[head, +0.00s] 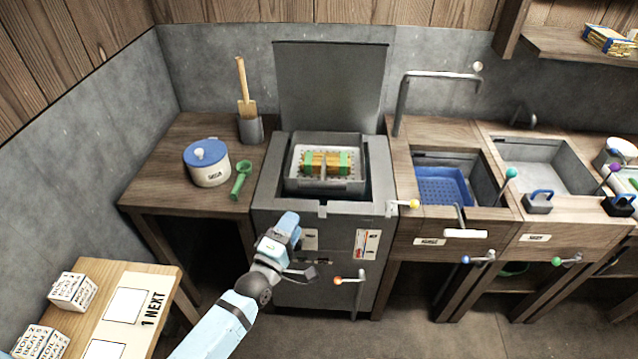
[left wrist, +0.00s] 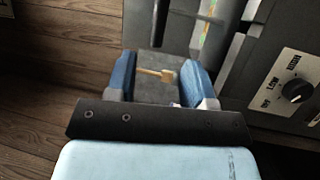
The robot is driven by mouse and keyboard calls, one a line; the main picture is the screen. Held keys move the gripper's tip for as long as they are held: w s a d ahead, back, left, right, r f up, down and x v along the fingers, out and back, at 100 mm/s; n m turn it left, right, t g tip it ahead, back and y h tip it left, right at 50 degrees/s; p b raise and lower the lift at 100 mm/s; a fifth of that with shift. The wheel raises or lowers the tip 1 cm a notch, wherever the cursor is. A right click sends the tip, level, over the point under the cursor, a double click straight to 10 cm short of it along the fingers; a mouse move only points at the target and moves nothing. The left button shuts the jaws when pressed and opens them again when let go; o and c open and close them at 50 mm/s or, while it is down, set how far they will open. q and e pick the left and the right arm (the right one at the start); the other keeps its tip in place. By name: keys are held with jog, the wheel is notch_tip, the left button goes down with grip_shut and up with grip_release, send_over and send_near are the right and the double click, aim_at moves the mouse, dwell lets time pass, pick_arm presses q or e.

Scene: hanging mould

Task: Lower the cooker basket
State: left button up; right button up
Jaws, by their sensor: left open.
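The cooker (head: 285,232) is a dark grey box with its lid (head: 330,85) standing open at the back. The cooker basket (head: 327,187) sits in the top opening, its pale inside and rim visible. It holds yellow-orange blocks with green bands (head: 327,162). My left gripper (head: 288,232) is in front of the cooker's front face, below the basket. In the left wrist view the gripper (left wrist: 158,80) is open, its blue fingers apart. A small tan piece (left wrist: 157,73) shows between them; I cannot tell whether it is within reach. My right gripper is not in view.
A lever with an orange knob (head: 338,281) and one with a yellow knob (head: 414,204) stick out by the cooker. A black dial (left wrist: 298,91) is on its front. A pot (head: 207,168) stands left; a sink with a blue basket (head: 440,188) is right.

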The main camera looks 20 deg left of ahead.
aim_at(314, 188)
pick_arm(q)
jog(key=p+x, duration=0.1)
jog(key=x, duration=1.1)
jog(key=shift+p, duration=0.35)
jog(key=shift+w+d+r, duration=0.1)
jog(key=shift+w, duration=0.45)
grip_shut()
